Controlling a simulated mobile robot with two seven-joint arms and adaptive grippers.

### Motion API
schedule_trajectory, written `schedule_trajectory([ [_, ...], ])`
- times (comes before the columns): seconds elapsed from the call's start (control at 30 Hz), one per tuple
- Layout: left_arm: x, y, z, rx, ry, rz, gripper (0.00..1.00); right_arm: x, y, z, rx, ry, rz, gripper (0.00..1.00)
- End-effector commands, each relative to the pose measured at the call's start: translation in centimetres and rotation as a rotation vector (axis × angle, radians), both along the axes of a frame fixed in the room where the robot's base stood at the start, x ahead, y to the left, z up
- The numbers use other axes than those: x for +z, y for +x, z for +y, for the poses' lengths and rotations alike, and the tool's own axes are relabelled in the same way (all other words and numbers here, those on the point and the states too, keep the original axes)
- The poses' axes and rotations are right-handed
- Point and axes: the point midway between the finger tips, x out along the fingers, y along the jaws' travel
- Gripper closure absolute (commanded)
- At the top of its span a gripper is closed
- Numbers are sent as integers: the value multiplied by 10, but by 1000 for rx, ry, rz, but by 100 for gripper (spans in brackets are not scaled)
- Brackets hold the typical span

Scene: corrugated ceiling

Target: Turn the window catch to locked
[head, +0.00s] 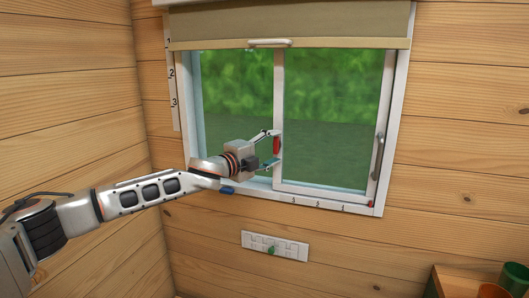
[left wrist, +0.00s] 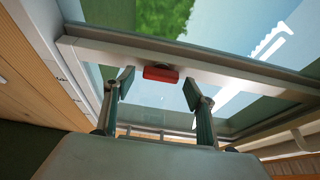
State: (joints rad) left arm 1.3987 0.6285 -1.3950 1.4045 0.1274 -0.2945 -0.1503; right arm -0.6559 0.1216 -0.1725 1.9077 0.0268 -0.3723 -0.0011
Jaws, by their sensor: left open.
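The window catch is a small red piece (head: 277,145) on the middle upright of the white sliding window (head: 279,90). In the left wrist view the red catch (left wrist: 161,73) lies across a pale frame bar. My left gripper (head: 276,147) reaches in from the left and is open. In the head view its fingertips sit above and below the catch. In the left wrist view the fingertips (left wrist: 158,84) are on either side of it, with gaps visible. Contact cannot be confirmed. My right gripper is not in view.
A rolled blind (head: 340,22) with a white pull covers the window's top. A grey handle (head: 377,155) is on the right sash. A small blue item (head: 227,190) is by the sill. A white panel (head: 292,248) is below. Orange (head: 493,290) and green (head: 515,275) cups stand lower right.

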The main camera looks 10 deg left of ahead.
Motion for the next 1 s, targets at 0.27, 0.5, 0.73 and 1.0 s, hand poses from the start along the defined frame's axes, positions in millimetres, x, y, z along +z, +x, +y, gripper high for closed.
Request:
schedule_trajectory([
  [0.27,-1,-32,19,1,0,2,44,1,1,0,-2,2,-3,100],
  [0.5,-1,-72,41,0,0,2,44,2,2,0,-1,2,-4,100],
  [0.73,0,-97,54,-1,0,1,44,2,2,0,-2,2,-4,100],
  [1.0,0,-103,57,-1,0,1,44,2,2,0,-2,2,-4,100],
])
